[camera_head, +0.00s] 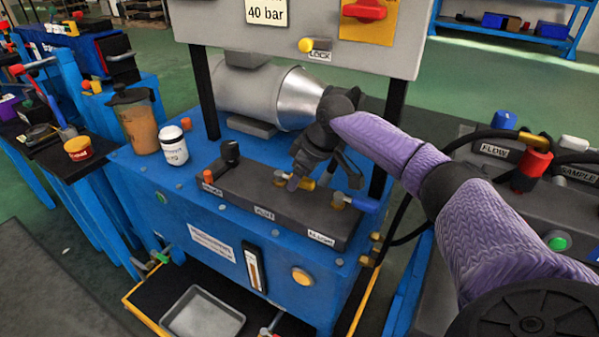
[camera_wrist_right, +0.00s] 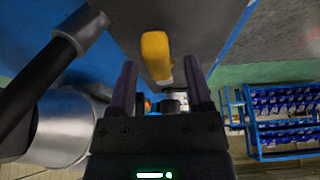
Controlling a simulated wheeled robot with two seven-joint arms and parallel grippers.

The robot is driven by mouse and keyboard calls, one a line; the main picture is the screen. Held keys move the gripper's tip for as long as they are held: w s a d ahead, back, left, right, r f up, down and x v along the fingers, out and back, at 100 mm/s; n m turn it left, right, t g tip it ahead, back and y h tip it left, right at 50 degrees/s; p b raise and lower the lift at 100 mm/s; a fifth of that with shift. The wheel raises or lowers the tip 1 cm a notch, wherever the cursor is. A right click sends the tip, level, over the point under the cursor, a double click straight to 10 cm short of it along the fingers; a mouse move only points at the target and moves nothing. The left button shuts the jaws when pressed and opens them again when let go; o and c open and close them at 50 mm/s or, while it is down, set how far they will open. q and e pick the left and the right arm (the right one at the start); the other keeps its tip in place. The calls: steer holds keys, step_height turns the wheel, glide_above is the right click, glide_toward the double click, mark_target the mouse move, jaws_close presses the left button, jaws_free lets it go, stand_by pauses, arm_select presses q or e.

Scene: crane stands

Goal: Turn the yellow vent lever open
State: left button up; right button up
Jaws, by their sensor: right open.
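The yellow vent lever (camera_head: 325,178) shows in the head view as a small yellow piece on the dark valve block (camera_head: 221,187), partly hidden by my right gripper. In the right wrist view the yellow lever (camera_wrist_right: 156,54) stands between my two finger tips, with a gap on each side. My right gripper (camera_head: 320,171) is open and points down at the block. It also shows in the right wrist view (camera_wrist_right: 160,68), with nothing clamped. The block's labels are too small to read surely. My left gripper is not in view.
A blue lever (camera_head: 362,203) sits close right of the yellow one, and a black knob (camera_head: 230,152) stands at the block's left. A silver cylinder (camera_head: 262,92) lies behind. A white jar (camera_head: 173,146) and an orange-filled jug (camera_head: 137,122) stand left. A grey panel hangs above.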

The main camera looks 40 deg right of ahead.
jaws_close()
stand_by(1.0)
stand_by(0.4)
